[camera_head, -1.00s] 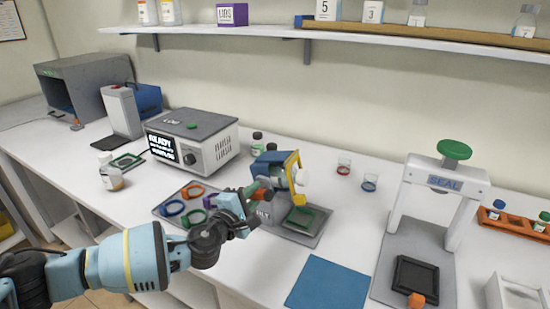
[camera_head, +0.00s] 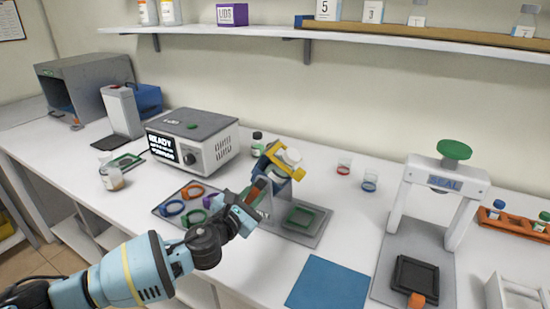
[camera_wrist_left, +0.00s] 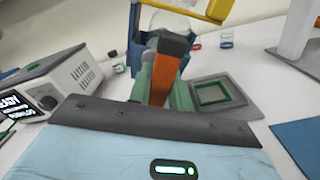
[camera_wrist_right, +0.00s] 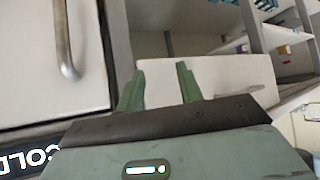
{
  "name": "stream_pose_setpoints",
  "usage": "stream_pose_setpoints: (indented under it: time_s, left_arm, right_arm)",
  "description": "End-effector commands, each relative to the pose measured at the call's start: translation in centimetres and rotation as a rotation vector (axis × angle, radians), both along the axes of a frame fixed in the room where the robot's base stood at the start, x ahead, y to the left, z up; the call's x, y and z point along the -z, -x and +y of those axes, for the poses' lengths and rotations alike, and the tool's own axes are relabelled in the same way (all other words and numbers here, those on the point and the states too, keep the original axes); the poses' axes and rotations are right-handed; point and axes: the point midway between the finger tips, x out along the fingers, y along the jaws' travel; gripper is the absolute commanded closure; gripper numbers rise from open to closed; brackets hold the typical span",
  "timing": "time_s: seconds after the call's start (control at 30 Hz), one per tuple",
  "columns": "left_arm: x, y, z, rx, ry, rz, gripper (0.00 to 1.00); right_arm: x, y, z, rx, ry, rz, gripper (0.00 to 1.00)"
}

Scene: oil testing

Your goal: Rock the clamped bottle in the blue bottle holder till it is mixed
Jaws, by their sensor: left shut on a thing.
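The blue bottle holder (camera_head: 284,172) sits tilted on its grey stand, with a yellow clamp bar (camera_head: 271,155) across it. The clamped bottle (camera_head: 290,158), pale in the head view, lies tilted in the holder. In the left wrist view the bottle (camera_wrist_left: 172,24) looks clear, partly hidden behind the handle. My left gripper (camera_head: 256,194) is shut on the holder's orange handle (camera_wrist_left: 168,66), one green finger on each side. My right gripper (camera_wrist_right: 160,85) is open and empty, facing pale cabinet fronts away from the bench.
A tray of coloured rings (camera_head: 166,209) lies left of the stand, and a grey instrument reading READY (camera_head: 205,125) is behind it. A green square frame (camera_head: 300,217) lies on the stand's base. A blue mat (camera_head: 327,284) and a white press (camera_head: 445,185) are to the right.

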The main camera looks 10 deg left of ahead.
Motion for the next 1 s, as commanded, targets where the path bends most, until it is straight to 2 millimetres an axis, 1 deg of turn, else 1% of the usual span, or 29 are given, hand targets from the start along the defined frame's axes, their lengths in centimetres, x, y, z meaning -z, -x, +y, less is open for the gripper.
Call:
stream_pose_setpoints:
  time_s: [0.2,0.27,0.5,0.6,1.0]
  left_arm:
    - [-0.17,-0.02,-0.02,0.001,0.004,-0.002,1.00]
    - [-0.14,-0.01,-0.02,-0.001,0.038,0.011,1.00]
    - [-0.14,-0.02,-0.02,-0.001,0.369,0.131,1.00]
    - [-0.17,-0.02,-0.05,0.000,0.452,0.161,1.00]
    - [-0.23,-0.03,-0.03,0.001,0.470,0.167,1.00]
  right_arm:
    - [-0.01,-0.01,-0.01,0.000,0.000,0.000,0.64]
    - [-0.01,-0.01,-0.01,0.000,0.000,0.000,0.64]
    - [0.00,0.00,0.00,0.000,0.000,0.000,0.64]
    - [0.01,0.01,0.00,0.000,0.000,0.000,0.64]
    - [0.02,0.02,0.00,0.000,0.000,0.001,0.64]
